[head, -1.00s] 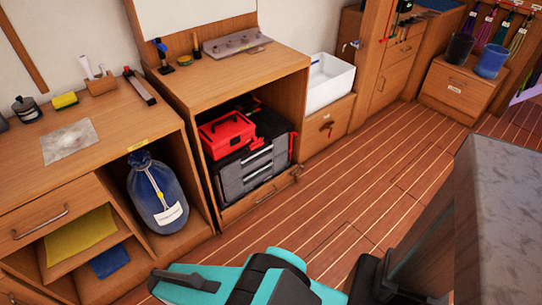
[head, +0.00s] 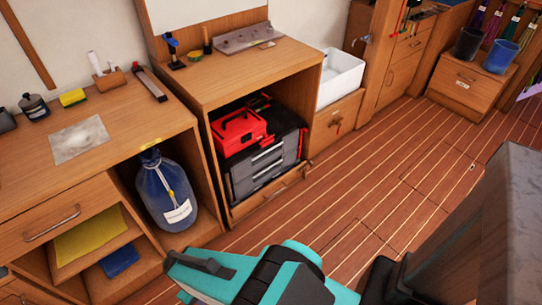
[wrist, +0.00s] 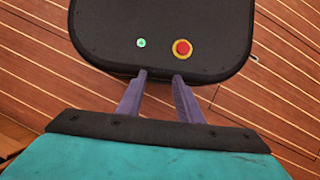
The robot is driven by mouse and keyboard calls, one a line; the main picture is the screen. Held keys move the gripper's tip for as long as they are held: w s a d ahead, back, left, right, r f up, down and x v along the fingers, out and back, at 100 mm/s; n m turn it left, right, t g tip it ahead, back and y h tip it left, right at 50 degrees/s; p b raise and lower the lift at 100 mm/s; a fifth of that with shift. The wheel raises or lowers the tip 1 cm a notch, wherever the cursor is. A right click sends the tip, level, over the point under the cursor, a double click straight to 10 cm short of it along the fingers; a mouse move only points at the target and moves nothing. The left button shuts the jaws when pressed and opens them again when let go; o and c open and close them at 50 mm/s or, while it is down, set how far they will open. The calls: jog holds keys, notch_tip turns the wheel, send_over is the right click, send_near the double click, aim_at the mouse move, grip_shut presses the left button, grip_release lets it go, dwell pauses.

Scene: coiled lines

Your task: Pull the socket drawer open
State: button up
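A grey tool chest (head: 262,172) with several drawers stands in the open bay of the middle wooden cabinet in the head view. Its visible drawers look shut. No readable label shows which one is the socket drawer. My gripper (wrist: 160,76) shows in the wrist view as two purple fingers, apart, with nothing between them. It is over the floor and a black panel with a red button, likely part of my own base. The fingers are not visible in the head view, where my teal arm fills the bottom. My gripper is away from the chest.
A red toolbox (head: 238,131) sits on the chest. A blue bottle (head: 165,195) stands in the left bay. A white bin (head: 341,78) is to the right. The plank floor (head: 370,180) is clear.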

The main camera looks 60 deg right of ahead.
jog(key=w+d+f+m+t+y+b, duration=0.3)
jog(key=w+d+m+b, duration=0.15)
jog(key=w, duration=0.35)
jog(key=w+d+f+m+t+y+b, duration=0.3)
jog(key=w+y+b, duration=0.1)
jog(key=w+b, duration=0.25)
jog(key=w+d+r+m+t+b, duration=0.1)
jog(key=w+d+m+t+b, duration=0.25)
jog(key=d, duration=0.55)
jog(key=w+d+r+m+t+b, duration=0.15)
jog(key=w+d+t+b, duration=0.3)
jog(key=d, duration=0.55)
jog(key=s+d+r+m+t+h+b, duration=0.2)
jog(key=d+m+t+h+b, duration=0.1)
jog(key=d, duration=0.8)
jog(key=s+d+r+m+t+h+b, duration=0.2)
jog(key=s+d+t+h+b, duration=0.15)
jog(key=d, duration=0.75)
jog(key=s+d+r+m+t+h+b, duration=0.1)
jog(key=s+d+r+m+h+b, duration=0.1)
jog(key=s+d, duration=0.4)
jog(key=s+d+r+m+t+h+b, duration=0.1)
jog(key=s+d+r+m+h+b, duration=0.1)
jog(key=s+d, duration=0.4)
jog(key=d+r+h+b, duration=0.1)
jog(key=d+h, duration=0.1)
jog(key=d, duration=0.2)
jog(key=shift+s+d+r, duration=0.15)
jog(key=shift+d+r, duration=0.15)
